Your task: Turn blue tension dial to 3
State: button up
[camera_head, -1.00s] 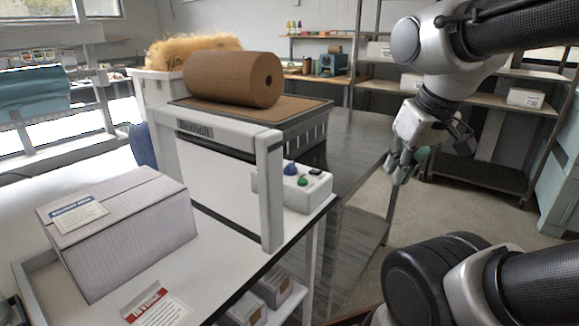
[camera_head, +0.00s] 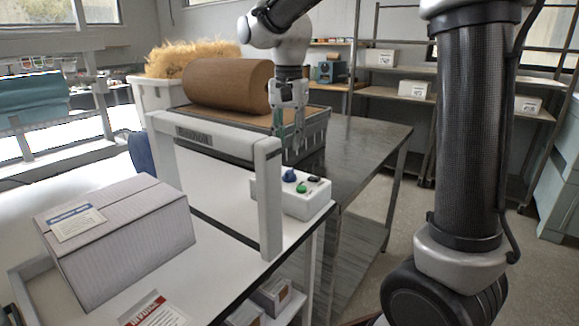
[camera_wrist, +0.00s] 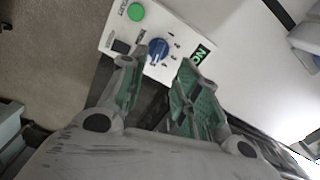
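The blue tension dial (camera_head: 289,175) sits on a white control box (camera_head: 312,206) at the right end of the white table. In the wrist view the blue dial (camera_wrist: 158,48) shows with printed marks around it, too small to read for its setting. My gripper (camera_head: 289,140) points down above and a little behind the box, clear of the dial. In the wrist view my gripper (camera_wrist: 160,75) has its two fingers apart, with nothing between them; the dial lies just beyond the fingertips.
A green button (camera_wrist: 136,12), a black switch (camera_wrist: 121,46) and a green-lit display (camera_wrist: 199,54) share the box. A white frame post (camera_head: 269,200) stands just left of it. A brown paper roll (camera_head: 228,83) lies behind. A cardboard box (camera_head: 115,240) sits front left.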

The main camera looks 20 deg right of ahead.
aim_at(290, 170)
jog(key=shift+s+f+m, duration=0.1)
jog(key=shift+m, duration=0.2)
jog(key=shift+f, duration=0.25)
notch_tip(290, 170, down, 7)
jog(key=shift+d+f, duration=0.1)
grip_shut()
